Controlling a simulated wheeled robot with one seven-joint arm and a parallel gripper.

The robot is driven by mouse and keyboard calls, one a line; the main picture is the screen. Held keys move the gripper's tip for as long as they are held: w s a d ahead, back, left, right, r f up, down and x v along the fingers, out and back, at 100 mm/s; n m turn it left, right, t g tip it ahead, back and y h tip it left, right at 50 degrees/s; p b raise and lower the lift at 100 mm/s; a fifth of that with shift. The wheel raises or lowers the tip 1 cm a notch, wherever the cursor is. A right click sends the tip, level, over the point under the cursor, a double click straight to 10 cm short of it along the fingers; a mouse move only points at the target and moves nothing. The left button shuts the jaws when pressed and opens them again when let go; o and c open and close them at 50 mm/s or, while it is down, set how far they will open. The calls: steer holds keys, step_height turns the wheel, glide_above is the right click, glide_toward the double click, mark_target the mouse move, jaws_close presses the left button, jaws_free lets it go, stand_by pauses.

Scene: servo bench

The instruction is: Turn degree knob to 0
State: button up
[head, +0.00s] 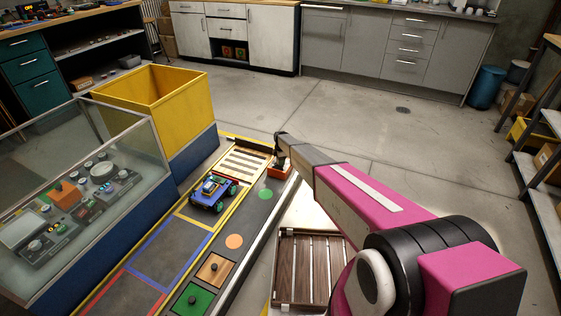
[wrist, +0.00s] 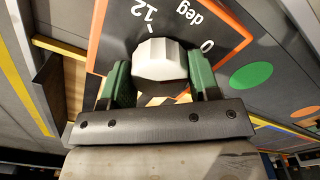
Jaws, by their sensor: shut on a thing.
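The degree knob (wrist: 160,60) is white and faceted, and shows in the wrist view on a dark dial plate (wrist: 180,22) with an orange border. The plate carries the marks "12", "deg" and "0", with a tick beside the 12. My gripper (wrist: 160,75) has one green finger on each side of the knob and is shut on it. I cannot make out a pointer on the knob. In the head view my gripper (head: 281,158) is at the far end of the bench strip, over an orange-edged unit (head: 281,174). The knob itself is hidden there.
A blue toy car (head: 213,192) stands left of my arm on the marked bench strip. Green (head: 265,194) and orange (head: 234,242) discs lie along the strip. A yellow bin (head: 180,105) and a glass case (head: 80,200) stand left. The floor beyond is clear.

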steer(key=shift+n, duration=0.6)
steer(key=o, duration=0.9)
steer(key=shift+o, duration=0.2)
step_height(320, 180, up, 11)
steer(key=s+d+r+m, duration=0.7)
steer(key=s+d+r, duration=0.1)
steer(key=s, duration=0.9)
steer(key=s+d+r+m, duration=0.8)
steer(key=s+d, duration=0.3)
steer(key=s, duration=0.7)
steer(key=s+d+r+m, duration=0.8)
steer(key=s+d+r, duration=0.2)
steer(key=s, duration=0.8)
